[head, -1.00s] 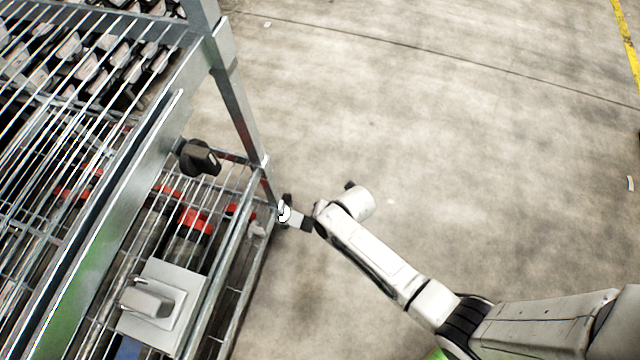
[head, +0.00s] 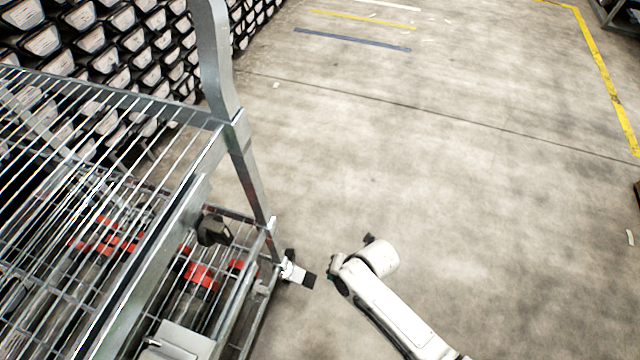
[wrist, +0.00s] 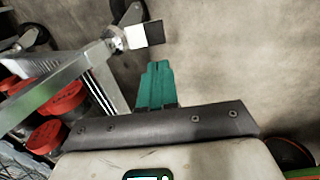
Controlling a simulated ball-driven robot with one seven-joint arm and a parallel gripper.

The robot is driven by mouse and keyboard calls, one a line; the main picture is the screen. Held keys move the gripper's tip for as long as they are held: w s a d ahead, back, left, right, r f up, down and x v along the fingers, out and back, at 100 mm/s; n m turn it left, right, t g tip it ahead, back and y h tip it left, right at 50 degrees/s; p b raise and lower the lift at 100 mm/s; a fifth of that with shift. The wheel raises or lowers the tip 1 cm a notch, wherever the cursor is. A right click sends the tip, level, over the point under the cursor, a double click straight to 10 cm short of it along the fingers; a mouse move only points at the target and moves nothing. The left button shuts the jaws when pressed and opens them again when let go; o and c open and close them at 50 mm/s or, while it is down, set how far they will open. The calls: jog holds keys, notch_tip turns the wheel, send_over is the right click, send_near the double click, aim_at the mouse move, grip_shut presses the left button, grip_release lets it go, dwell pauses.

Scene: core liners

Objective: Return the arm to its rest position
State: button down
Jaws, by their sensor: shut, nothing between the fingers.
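My white arm (head: 398,318) reaches in from the bottom of the head view, over the floor to the right of a metal wire cart. In the wrist view my gripper (wrist: 156,82) shows its green fingers together, with nothing between them. The fingers point toward the floor beside the cart and appear clear of it. In the head view the fingers are mostly hidden by the end of the arm.
The wire cart (head: 241,150) stands close at left, with a white and black part (head: 298,274) sticking out near my arm. Red-topped cylinders (wrist: 67,98) lie in its lower basket. Stacked trays (head: 125,45) stand behind. The concrete floor (head: 470,200) at right is clear.

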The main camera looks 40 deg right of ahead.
jog(key=s+d+r+m+g+h, duration=0.1)
jog(key=s+d+r+m, duration=0.1)
jog(key=s+r+m, duration=0.35)
jog(key=s+d+r+m+g+h, duration=0.1)
jog(key=s+d+r+m, duration=0.15)
jog(key=r+m, duration=0.65)
jog(key=s+d+r+m+g+h, duration=0.1)
jog(key=s+d+r+m, duration=0.25)
jog(key=m, duration=0.75)
notch_tip(320, 180, up, 28)
jog(key=p, duration=2.6)
jog(key=shift+s+a+p, duration=0.3)
jog(key=shift+a+p, duration=0.05)
jog(key=shift+a, duration=0.05)
